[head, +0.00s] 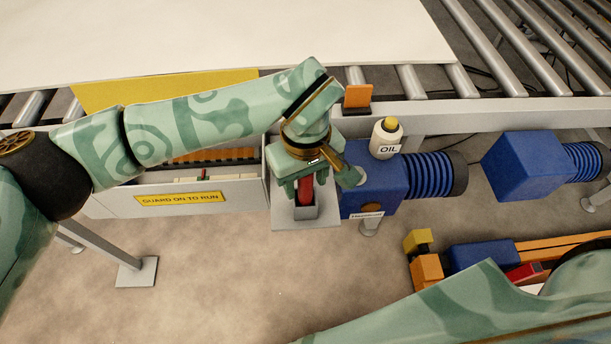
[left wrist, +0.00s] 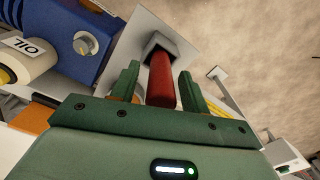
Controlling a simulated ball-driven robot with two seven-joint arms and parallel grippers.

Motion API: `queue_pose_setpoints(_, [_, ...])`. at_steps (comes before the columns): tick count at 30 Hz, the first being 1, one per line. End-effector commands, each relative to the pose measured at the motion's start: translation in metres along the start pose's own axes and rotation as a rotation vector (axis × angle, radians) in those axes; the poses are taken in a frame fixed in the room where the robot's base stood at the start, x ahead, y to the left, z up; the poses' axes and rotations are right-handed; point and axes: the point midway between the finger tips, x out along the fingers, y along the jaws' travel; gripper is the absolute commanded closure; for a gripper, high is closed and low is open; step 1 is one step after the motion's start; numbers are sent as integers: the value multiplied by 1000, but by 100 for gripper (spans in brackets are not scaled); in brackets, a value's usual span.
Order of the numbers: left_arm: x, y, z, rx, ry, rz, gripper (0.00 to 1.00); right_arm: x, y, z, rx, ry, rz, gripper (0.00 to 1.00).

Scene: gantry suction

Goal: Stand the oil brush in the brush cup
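The oil brush shows as a red handle (head: 305,190) standing in the small grey square brush cup (head: 304,213). In the left wrist view the red handle (left wrist: 162,80) rises from the mouth of the cup (left wrist: 172,42); its lower end is hidden inside. My left gripper (head: 305,186) is above the cup. Its two fingers (left wrist: 160,85) are spread on either side of the handle, with a narrow gap showing on each side. My right gripper is not in view; only part of my right arm shows at the lower right.
The cup is on a grey plate (head: 283,218) beside a blue motor housing (head: 375,185). A white oil bottle (head: 386,140) with a yellow cap stands on the housing. An orange block (head: 357,96) is on the conveyor rail behind. A guard box (head: 110,203) lies left.

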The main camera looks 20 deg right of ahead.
Motion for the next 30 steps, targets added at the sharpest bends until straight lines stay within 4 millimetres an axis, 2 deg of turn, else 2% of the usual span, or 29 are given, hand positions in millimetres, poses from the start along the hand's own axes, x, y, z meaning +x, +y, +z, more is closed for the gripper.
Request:
queue_pose_setpoints(5, [-14, 0, 0, -1, 0, 2, 54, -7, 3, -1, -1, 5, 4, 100])
queue_pose_setpoints(15, [-93, 0, -1, 0, 8, 1, 54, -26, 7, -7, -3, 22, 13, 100])
queue_pose_setpoints(18, [-111, 0, 0, 0, 5, 0, 54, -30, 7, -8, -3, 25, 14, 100])
queue_pose_setpoints(24, [-128, 0, 0, 0, 1, 0, 54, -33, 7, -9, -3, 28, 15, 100])
queue_pose_setpoints(30, [-129, 0, 0, 0, -1, 0, 54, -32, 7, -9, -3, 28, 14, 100])
